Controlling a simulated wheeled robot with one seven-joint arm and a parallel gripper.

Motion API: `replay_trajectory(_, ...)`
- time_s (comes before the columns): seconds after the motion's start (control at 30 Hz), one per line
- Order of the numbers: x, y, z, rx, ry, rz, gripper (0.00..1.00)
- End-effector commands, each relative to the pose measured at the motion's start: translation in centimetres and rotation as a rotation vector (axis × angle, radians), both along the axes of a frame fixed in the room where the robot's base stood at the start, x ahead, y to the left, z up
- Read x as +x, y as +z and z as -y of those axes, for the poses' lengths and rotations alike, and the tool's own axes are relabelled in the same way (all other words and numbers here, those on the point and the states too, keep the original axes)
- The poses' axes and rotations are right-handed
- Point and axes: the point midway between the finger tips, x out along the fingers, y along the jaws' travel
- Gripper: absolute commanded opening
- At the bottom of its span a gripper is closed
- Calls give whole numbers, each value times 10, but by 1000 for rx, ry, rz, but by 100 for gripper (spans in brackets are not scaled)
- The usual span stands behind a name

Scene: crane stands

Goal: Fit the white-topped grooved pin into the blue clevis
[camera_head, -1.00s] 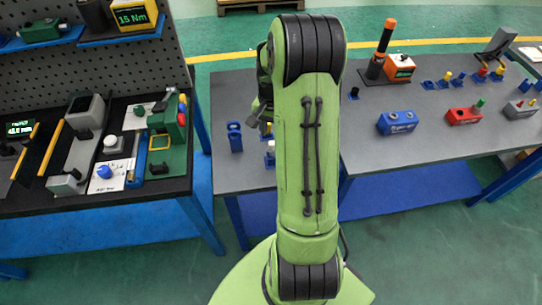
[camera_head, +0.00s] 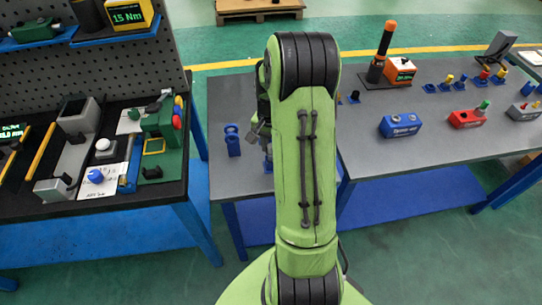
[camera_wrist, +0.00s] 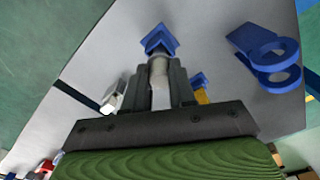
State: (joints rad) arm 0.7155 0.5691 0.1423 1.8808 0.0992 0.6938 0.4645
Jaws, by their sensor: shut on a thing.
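The white-topped pin (camera_wrist: 159,72) is between the two fingers of my gripper (camera_wrist: 160,88) in the wrist view, and my gripper is shut on it. Its grooves cannot be made out. A small blue V-shaped holder (camera_wrist: 158,40) shows just beyond the pin's end; whether they touch I cannot tell. The blue clevis (camera_wrist: 270,52), with two ring-shaped lugs, stands to the right, apart from the gripper. In the head view the clevis (camera_head: 232,140) stands on the grey table, left of my arm. My arm hides most of the gripper there.
Another blue holder with a yellow part (camera_wrist: 201,92) is close to the right finger. On the grey table (camera_head: 400,150), a blue block (camera_head: 400,125), a red block (camera_head: 467,118) and an orange box (camera_head: 400,72) stand to the right. A dark bench (camera_head: 100,205) is at left.

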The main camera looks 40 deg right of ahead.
Motion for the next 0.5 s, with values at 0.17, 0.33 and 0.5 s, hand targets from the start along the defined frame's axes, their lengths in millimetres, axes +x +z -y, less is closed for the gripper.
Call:
replay_trajectory(0.17,0,8,0,-1,0,0,0)
replay_trajectory(0.33,0,19,0,-1,0,0,0)
replay_trajectory(0.5,0,29,0,-1,0,2,0)
